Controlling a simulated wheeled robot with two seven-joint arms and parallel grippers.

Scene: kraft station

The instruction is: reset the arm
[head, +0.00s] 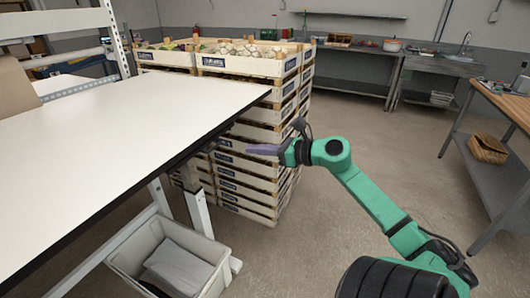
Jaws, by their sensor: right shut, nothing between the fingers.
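My right arm comes in from the lower right, green with dark joints. Its gripper (262,149) is shut with nothing held, pointing left. It hangs in the air off the right edge of the white table (110,130), in front of the stacked crates in the picture. My left gripper is not in view.
Stacked white crates (240,64), the top ones filled with produce, stand behind the table. A grey bin (122,272) sits under the table. A wooden-topped bench (510,98) is at the right, a sink counter (440,66) at the back. Open floor lies between.

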